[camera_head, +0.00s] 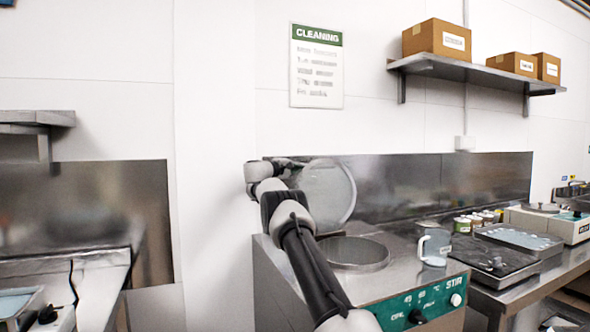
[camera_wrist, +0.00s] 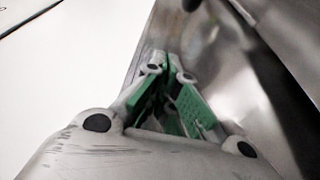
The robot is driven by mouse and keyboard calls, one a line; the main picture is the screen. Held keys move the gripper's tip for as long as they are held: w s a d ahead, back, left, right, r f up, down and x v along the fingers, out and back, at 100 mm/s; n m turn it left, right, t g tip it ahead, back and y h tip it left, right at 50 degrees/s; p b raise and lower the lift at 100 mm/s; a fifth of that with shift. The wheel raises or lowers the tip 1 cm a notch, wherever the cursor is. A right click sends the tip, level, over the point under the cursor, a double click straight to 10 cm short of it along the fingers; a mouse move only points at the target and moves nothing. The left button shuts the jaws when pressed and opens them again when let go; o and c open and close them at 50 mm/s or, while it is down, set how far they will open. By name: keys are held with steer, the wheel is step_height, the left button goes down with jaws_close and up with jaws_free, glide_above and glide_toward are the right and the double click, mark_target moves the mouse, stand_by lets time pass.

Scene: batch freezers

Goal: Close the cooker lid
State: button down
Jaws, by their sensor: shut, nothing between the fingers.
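The cooker (camera_head: 372,282) is a steel box with a green control panel on its front. Its round steel lid (camera_head: 334,190) stands open, raised upright at the back left of the round opening (camera_head: 352,252). My arm reaches up past the cooker's left side, and my gripper (camera_head: 290,164) is at the upper left edge of the lid, partly behind it. In the wrist view my gripper (camera_wrist: 168,72) has its green-padded fingers together at the tips, with nothing seen between them. A curved steel surface lies close on its right; I cannot tell whether they touch.
A clear jug (camera_head: 434,247) stands on the cooker top, right of the opening. Several tins, a dark tray (camera_head: 492,260) and another appliance (camera_head: 552,222) are on the counter to the right. A steel splashback (camera_head: 440,185) is behind. A shelf (camera_head: 470,72) with boxes hangs above.

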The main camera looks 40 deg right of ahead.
steer(key=shift+s+a+f, duration=0.1)
steer(key=shift+s+a, duration=0.1)
steer(key=shift+s, duration=0.8)
steer(key=shift+s+a, duration=0.15)
steer(key=shift+s, duration=0.8)
